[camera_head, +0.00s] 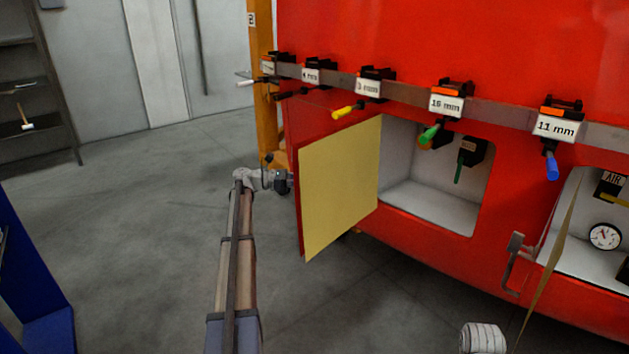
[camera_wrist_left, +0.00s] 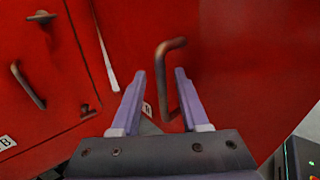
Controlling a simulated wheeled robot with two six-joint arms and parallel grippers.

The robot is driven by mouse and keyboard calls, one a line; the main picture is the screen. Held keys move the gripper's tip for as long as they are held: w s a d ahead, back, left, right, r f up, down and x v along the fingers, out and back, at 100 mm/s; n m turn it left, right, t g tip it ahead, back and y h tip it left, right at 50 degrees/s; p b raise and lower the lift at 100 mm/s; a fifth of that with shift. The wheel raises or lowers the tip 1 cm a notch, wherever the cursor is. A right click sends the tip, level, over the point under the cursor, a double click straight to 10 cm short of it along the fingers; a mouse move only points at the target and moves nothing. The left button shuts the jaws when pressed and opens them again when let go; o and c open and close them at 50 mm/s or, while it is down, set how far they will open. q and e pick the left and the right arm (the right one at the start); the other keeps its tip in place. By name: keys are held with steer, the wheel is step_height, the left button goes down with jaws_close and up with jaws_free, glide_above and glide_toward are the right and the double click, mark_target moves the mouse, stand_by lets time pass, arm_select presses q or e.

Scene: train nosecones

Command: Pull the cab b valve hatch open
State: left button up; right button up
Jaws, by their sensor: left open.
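A hatch (camera_head: 340,188) stands swung open on the red nosecone, its yellow inner face towards the head camera. Behind it is an open white-walled compartment (camera_head: 420,203). My left arm reaches to the hatch's outer side; the hatch partly hides its gripper in the head view. In the left wrist view, my left gripper (camera_wrist_left: 158,75) is open, with a bent metal handle (camera_wrist_left: 172,45) on a red panel between or just beyond its fingers. Contact is not clear. A second handle (camera_wrist_left: 27,85) is at the left, near a "B" label (camera_wrist_left: 6,142). My right gripper is not in view.
A rail (camera_head: 410,98) with labelled tool holders and coloured handles crosses the nosecone above the compartment. A second open compartment with a gauge (camera_head: 604,236) is at the right. An orange post (camera_head: 264,120) stands behind the hatch. The grey floor (camera_head: 130,220) at left is mostly clear.

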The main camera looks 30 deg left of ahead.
arm_select(q)
steer(key=v, duration=0.7)
stand_by(0.4)
